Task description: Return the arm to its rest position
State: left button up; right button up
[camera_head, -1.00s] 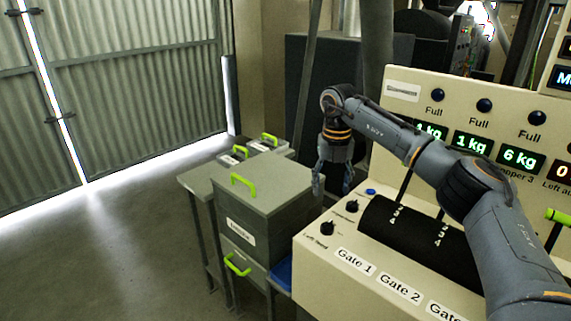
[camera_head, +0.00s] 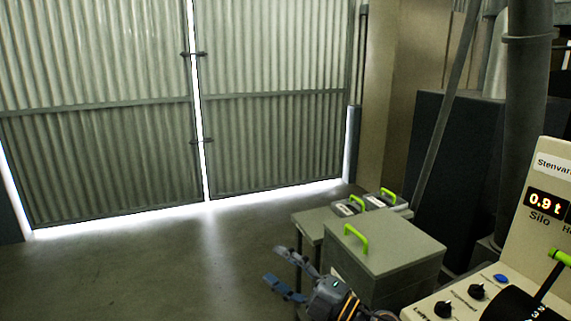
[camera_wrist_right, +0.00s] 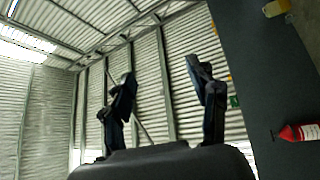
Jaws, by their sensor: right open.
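My right gripper (camera_head: 273,267) is at the bottom centre of the head view, in front of the grey box with the green handle. Its two dark fingers are spread apart and point to the left, with nothing between them. In the right wrist view the same open gripper (camera_wrist_right: 160,72) has its fingers pointing up towards the corrugated wall and roof, and the gap is empty. Most of my right arm is cut off by the bottom edge of the head view. My left gripper is not in view.
A grey box (camera_head: 395,262) with a green handle is close by the gripper. Smaller lidded boxes (camera_head: 366,203) stand behind it. The control panel (camera_head: 548,190) is at the right edge. Open floor (camera_head: 130,275) lies to the left, before the corrugated doors (camera_head: 100,100).

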jog(key=s+d+f+m+t+h, duration=0.1)
jog(key=s+d+f+m+h, duration=0.3)
jog(key=d+f+m+h, duration=0.6)
jog(key=s+d+f+m+t+h, duration=0.2)
jog(key=s+d+f+m+h, duration=0.2)
jog(key=d+f+m+h, duration=0.55)
jog(key=s+d+f+m+g+y, duration=0.1)
jog(key=s+f+m+g, duration=0.4)
jog(key=s, duration=0.7)
jog(key=s+d+f+g+y, duration=0.1)
jog(key=s+f+g+y, duration=0.15)
jog(key=s+g, duration=0.65)
jog(key=s+f+t, duration=0.1)
jog(key=s+f, duration=0.1)
jog(key=f, duration=1.2)
jog(key=s+f+t, duration=0.1)
jog(key=s+f, duration=0.2)
jog(key=f, duration=1.1)
jog(key=s+d+f+g+h, duration=0.1)
jog(key=s+d+f, duration=0.2)
jog(key=s+f, duration=1.1)
jog(key=shift+s+f+g, duration=0.3)
jog(key=shift+s+f, duration=0.1)
jog(key=shift+s, duration=0.7)
